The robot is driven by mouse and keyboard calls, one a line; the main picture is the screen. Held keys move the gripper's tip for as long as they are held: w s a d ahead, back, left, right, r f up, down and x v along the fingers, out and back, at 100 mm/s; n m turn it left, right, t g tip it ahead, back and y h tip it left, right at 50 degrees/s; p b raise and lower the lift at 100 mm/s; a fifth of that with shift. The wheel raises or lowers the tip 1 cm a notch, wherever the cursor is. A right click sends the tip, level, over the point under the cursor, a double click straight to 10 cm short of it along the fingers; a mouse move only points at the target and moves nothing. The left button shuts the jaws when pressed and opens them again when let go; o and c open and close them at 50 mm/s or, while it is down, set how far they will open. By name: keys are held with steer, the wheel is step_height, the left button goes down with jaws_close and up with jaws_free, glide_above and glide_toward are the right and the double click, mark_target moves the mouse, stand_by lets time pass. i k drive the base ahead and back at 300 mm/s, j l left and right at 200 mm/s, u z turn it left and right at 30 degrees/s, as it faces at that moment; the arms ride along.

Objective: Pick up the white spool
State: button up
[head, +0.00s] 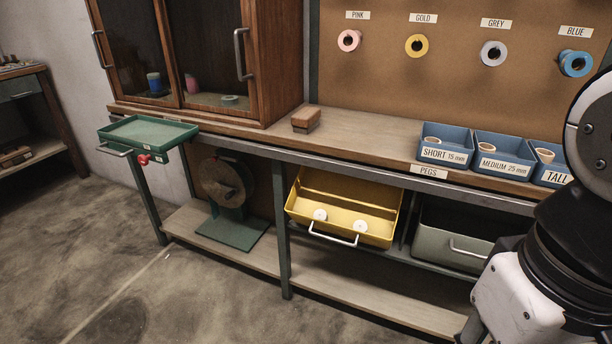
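I cannot tell for sure which thing is the white spool. Two small white round pieces, one left (320,214) and one right (361,226), show at the front of the open yellow drawer (345,190) under the bench. A pale roll (494,54) hangs on the board under the GREY label. Behind the cabinet glass a flat pale roll (229,100) lies on the shelf, beside a pink one (191,83) and a blue and white one (154,84). My arm shows at the right edge, but my gripper is out of view.
Blue peg bins (446,145) and a brown block (306,120) stand on the bench (370,135). A green tray (150,133) juts out at left, above a winding stand (228,190). A grey-green drawer (445,235) sits right of the yellow one. The front floor is clear.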

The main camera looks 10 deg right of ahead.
mark_target(320, 214)
steer(key=z, duration=1.7)
steer(key=u, duration=1.8)
steer(key=i+j+z, duration=0.15)
steer(key=j, duration=0.15)
steer(key=i+j+z, duration=0.1)
steer(key=j, duration=0.25)
steer(key=i+j+z, duration=0.15)
steer(key=j, duration=0.2)
steer(key=i+j+z, duration=0.1)
steer(key=j, duration=0.2)
